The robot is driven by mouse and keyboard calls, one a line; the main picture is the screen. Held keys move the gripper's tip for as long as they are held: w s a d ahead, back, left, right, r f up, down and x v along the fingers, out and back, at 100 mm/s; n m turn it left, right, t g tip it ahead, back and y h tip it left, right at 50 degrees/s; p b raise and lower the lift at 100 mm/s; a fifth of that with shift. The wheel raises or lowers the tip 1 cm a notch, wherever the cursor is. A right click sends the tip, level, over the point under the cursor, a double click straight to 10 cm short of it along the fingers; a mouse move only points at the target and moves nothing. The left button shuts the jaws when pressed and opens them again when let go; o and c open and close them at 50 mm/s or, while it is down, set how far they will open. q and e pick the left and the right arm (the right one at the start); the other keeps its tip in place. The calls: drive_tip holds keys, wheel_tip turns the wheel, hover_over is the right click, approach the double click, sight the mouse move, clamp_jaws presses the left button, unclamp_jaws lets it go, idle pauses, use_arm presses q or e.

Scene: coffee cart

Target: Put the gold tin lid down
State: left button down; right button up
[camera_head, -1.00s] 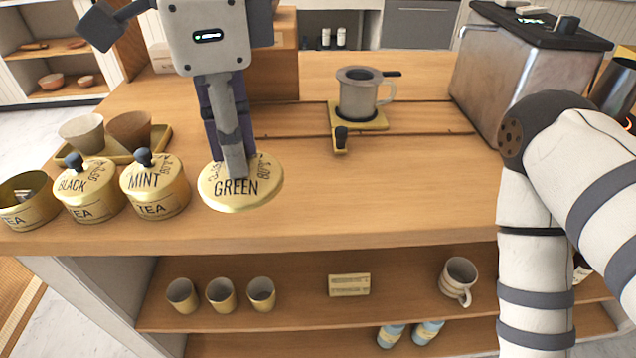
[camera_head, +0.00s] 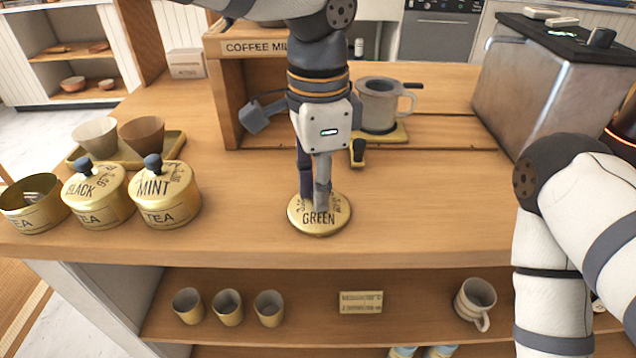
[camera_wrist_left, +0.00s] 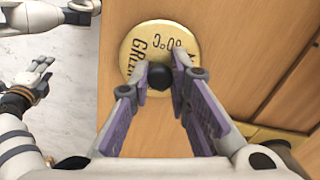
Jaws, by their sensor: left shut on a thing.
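The gold tin lid (camera_head: 319,226), marked GREEN, is level at the counter's front part, right of the tins. My left gripper (camera_head: 316,200) points down and is shut on its dark knob. In the left wrist view the round knob (camera_wrist_left: 159,76) sits between the two fingertips, with the lid (camera_wrist_left: 135,65) behind it. I cannot tell whether the lid touches the counter. The open gold tin (camera_head: 34,212) without a lid stands at the far left. My right gripper (camera_wrist_left: 38,80) shows small at the left of the wrist view, its fingers apart and empty.
The lidded BLACK (camera_head: 97,200) and MINT (camera_head: 166,200) tins stand left of the lid. Behind them two cups stand on a tray (camera_head: 172,150). A metal pot (camera_head: 378,106) and a machine (camera_head: 545,85) stand farther back. The counter (camera_head: 430,205) right of the lid is clear.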

use_arm(q)
drive_tip(key=c, duration=1.5)
unclamp_jaws()
drive_tip(key=shift+f, duration=0.15)
wheel_tip(320, 180, up, 12)
drive_tip(key=shift+r, duration=0.2)
